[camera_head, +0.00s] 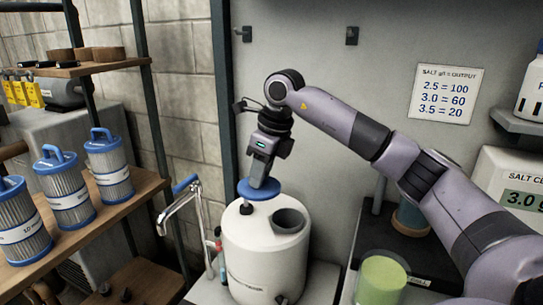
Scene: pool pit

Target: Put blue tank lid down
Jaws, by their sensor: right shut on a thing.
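The blue tank lid (254,193) is a round blue disc. My right gripper (262,183) points down and is shut on it. The lid is over the top left part of a white tank (264,262); I cannot tell whether it touches the tank top. A dark round opening (289,219) in the tank top shows uncovered, just right of and below the lid. The gripper's fingertips are partly hidden at the lid. My left gripper is not in view.
A metal tap (180,205) with a blue handle stands left of the tank. Blue-capped filter cartridges (108,170) stand on a wooden shelf at left. A salt chart (447,93) hangs on the wall.

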